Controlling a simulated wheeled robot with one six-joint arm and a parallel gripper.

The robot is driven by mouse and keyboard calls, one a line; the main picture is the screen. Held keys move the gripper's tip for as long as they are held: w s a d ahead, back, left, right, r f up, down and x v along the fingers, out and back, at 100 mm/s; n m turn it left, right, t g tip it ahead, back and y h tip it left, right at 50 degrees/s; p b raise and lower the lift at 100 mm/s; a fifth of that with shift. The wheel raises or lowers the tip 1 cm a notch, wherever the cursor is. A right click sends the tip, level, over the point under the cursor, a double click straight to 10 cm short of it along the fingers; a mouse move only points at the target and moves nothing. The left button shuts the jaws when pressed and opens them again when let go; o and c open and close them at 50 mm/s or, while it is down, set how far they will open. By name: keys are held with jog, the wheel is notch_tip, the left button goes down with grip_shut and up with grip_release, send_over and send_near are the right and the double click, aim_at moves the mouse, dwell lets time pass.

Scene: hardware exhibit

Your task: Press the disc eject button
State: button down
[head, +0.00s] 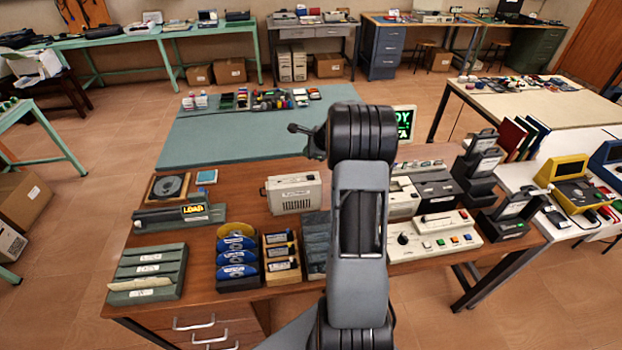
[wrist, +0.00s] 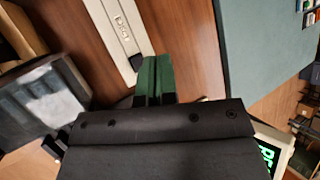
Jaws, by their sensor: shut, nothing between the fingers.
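No button that I can identify for certain as the disc eject button shows. A dark player-like device (head: 180,215) with a lit yellow "LOAD" display (head: 194,210) stands at the left of the brown table. A disc on a square wooden base (head: 168,187) lies behind it, with a small blue square (head: 206,177) beside it. My gripper (wrist: 155,62) shows in the wrist view with its two green fingers together, shut and empty. It is over the brown table, near a pale box with a label (wrist: 112,30). In the head view my arm hides much of the table's middle.
A beige boxy device (head: 293,192) stands mid-table. Disc racks (head: 237,257) and a slotted green holder (head: 148,275) line the front. A panel with a knob and coloured buttons (head: 435,238) is at right. A teal mat (head: 230,135) behind has clear room.

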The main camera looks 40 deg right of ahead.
aim_at(309, 177)
jog(key=shift+f+b, duration=2.75)
jog(key=shift+f, duration=0.9)
jog(key=shift+f, duration=0.2)
jog(key=shift+f+b, duration=0.25)
jog(key=shift+b, duration=0.2)
jog(key=shift+f+b, duration=0.35)
jog(key=shift+f, duration=0.05)
jog(key=shift+r, duration=0.2)
jog(key=shift+r+p, duration=0.65)
jog(key=shift+p, duration=0.05)
jog(key=shift+r, duration=0.1)
notch_tip(309, 177, up, 5)
jog(key=p, duration=0.4)
